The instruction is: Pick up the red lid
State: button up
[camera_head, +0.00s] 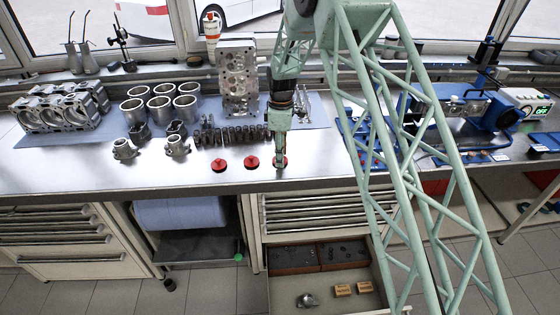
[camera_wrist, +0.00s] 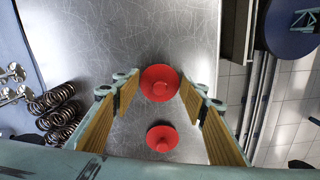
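Three red lids lie in a row near the bench's front edge: the left lid (camera_head: 219,165), the middle lid (camera_head: 251,162) and the right lid (camera_head: 284,161). My gripper (camera_head: 279,158) points down over the right lid and partly covers it in the head view. In the wrist view my gripper (camera_wrist: 160,88) is open, with a finger on each side of a red lid (camera_wrist: 160,82). The fingers show gaps to the lid on both sides. Another red lid (camera_wrist: 162,138) lies just below it in that view. Each lid has a small raised knob.
Coil springs (camera_head: 232,135) stand behind the lids, and also show in the wrist view (camera_wrist: 58,112). A cylinder head (camera_head: 237,75), cylinder liners (camera_head: 160,105) and an engine block (camera_head: 60,108) stand farther back. An open drawer (camera_head: 325,285) juts out below the bench (camera_head: 100,178).

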jog(key=shift+f, duration=0.35)
dwell(0.3)
jog(key=c, duration=0.3)
jog(key=shift+r, duration=0.1)
jog(key=shift+r, duration=1.55)
jog(key=shift+s+r, duration=0.1)
jog(key=s+d+r+b, duration=0.1)
jog(key=s+d, duration=0.2)
jog(key=s, duration=1.2)
jog(key=shift+s+d+r, duration=0.2)
jog(key=shift+r, duration=0.05)
